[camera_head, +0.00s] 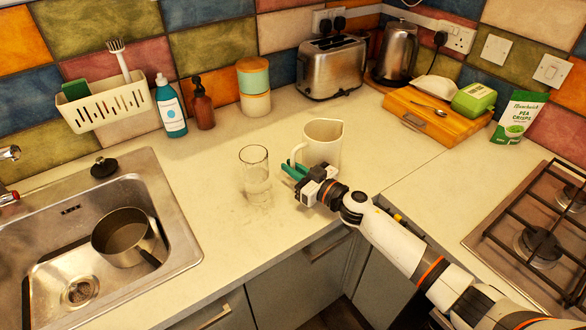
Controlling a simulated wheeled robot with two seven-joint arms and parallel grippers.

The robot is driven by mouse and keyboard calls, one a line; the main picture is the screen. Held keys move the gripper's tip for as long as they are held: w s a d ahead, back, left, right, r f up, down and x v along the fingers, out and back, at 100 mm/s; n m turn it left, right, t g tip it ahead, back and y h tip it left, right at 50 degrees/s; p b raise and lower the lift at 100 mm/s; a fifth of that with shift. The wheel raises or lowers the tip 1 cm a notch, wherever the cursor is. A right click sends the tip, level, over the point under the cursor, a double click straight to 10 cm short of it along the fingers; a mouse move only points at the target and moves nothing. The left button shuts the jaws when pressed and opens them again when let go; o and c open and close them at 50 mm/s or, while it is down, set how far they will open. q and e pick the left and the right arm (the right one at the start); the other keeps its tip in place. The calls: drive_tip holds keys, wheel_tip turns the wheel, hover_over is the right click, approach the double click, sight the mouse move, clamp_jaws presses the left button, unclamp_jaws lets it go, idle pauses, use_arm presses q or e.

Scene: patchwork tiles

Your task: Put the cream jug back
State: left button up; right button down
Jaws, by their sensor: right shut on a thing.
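The cream jug (323,138) is upright at the middle of the worktop, its handle toward the left and its spout toward the upper right. My right gripper (295,170), with green fingers, is shut on the jug's handle, in front of the jug. The gripper and wrist cover the jug's lower front, so I cannot tell whether its base touches the worktop. My left gripper is not in view.
A clear glass (256,177) stands close left of my right gripper. The sink (170,190) with a saucepan (128,238) is at left, the hob (535,235) at right. A toaster (331,67), kettle (396,52) and wooden board (450,128) stand behind. Worktop between glass and toaster is clear.

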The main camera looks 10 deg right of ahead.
drive_tip(key=c, duration=1.8)
unclamp_jaws()
drive_tip(key=shift+f, duration=0.15)
drive_tip(key=o, duration=0.3)
drive_tip(key=shift+s, duration=0.1)
drive_tip(key=shift+o, duration=0.2)
drive_tip(key=shift+r, duration=0.2)
drive_tip(key=b+v, duration=0.1)
drive_tip(key=v, duration=1)
drive_tip(key=shift+f, duration=0.15)
drive_tip(key=shift+s+d, duration=0.3)
drive_tip(key=shift+s, duration=0.15)
